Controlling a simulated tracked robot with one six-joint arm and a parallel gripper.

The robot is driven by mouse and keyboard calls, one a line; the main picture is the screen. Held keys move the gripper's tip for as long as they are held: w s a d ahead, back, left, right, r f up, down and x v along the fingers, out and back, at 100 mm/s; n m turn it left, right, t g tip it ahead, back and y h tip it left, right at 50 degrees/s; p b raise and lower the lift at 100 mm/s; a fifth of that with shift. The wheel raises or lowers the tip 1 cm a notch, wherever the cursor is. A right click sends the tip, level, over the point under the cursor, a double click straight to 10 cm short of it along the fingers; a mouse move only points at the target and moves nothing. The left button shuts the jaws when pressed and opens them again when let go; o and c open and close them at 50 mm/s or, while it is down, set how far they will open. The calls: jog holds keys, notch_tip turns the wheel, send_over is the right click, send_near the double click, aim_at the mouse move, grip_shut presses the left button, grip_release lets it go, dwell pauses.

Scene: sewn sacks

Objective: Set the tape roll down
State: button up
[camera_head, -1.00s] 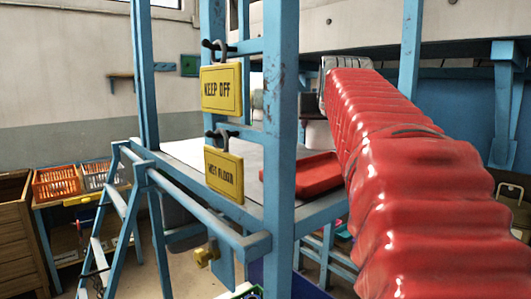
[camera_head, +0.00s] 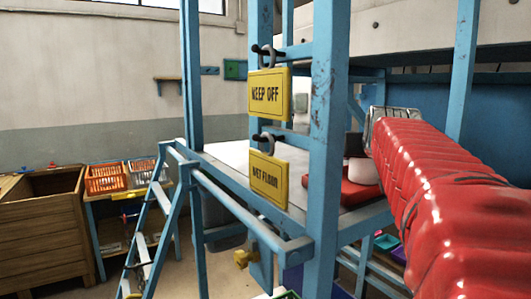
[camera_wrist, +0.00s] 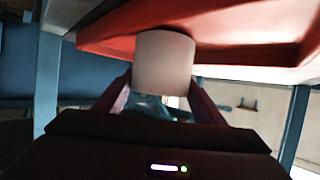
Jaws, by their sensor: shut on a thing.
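The tape roll (camera_wrist: 163,62) is a pale cylinder in the wrist view, between the two fingers of my gripper (camera_wrist: 163,84). My gripper is shut on it. The roll is close against the red tray (camera_wrist: 240,52); I cannot tell whether it bears on the tray. In the head view the pale roll (camera_head: 364,172) shows low at the red tray (camera_head: 352,194), right of the blue post. My dark gripper (camera_head: 355,145) is just above it. The post hides part of the tray.
A blue ladder (camera_head: 150,235) leans at the left. Orange (camera_head: 105,178) and white baskets stand farther left.

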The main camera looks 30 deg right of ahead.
jog(key=o, duration=1.3)
jog(key=shift+f, duration=0.1)
